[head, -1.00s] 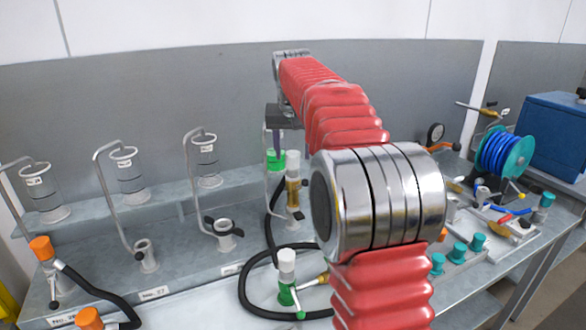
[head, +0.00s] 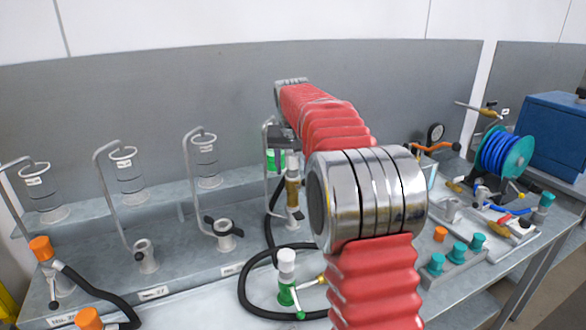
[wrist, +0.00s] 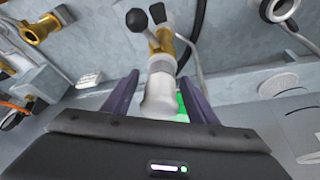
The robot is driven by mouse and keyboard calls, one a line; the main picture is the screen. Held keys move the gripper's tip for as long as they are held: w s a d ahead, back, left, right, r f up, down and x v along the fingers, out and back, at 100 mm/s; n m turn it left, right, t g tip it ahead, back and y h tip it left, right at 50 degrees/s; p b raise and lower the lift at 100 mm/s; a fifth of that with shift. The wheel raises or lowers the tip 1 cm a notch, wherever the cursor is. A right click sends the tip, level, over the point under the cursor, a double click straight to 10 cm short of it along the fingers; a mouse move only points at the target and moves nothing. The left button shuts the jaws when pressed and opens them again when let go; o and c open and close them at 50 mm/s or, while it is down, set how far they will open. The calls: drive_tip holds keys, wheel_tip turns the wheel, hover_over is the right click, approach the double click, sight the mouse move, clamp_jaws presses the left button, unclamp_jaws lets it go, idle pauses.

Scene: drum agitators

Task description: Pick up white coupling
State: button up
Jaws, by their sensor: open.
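The white coupling (wrist: 160,97) shows in the wrist view as a pale cylinder on a brass valve body (wrist: 161,47). My gripper (wrist: 160,79) is open, with one purple finger on each side of the coupling. Small gaps seem to show beside it, but I cannot tell whether either finger touches. In the head view my gripper (head: 283,138) is a dark block at the top of the upright brass valve (head: 293,192), and it largely hides the coupling there. A second white-topped fitting (head: 286,261) stands on a green valve nearer the front.
A black hose (head: 245,285) loops around the front fitting. Bent metal pipes and a clamp fitting (head: 222,232) stand to the left. A green part (head: 275,160) is close behind the brass valve. A blue hose reel (head: 500,155) and several teal caps lie to the right.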

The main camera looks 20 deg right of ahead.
drive_tip(key=shift+w+d+f, duration=0.1)
drive_tip(key=shift+w+f, duration=0.1)
drive_tip(key=shift+f, duration=0.35)
drive_tip(key=c, duration=1.3)
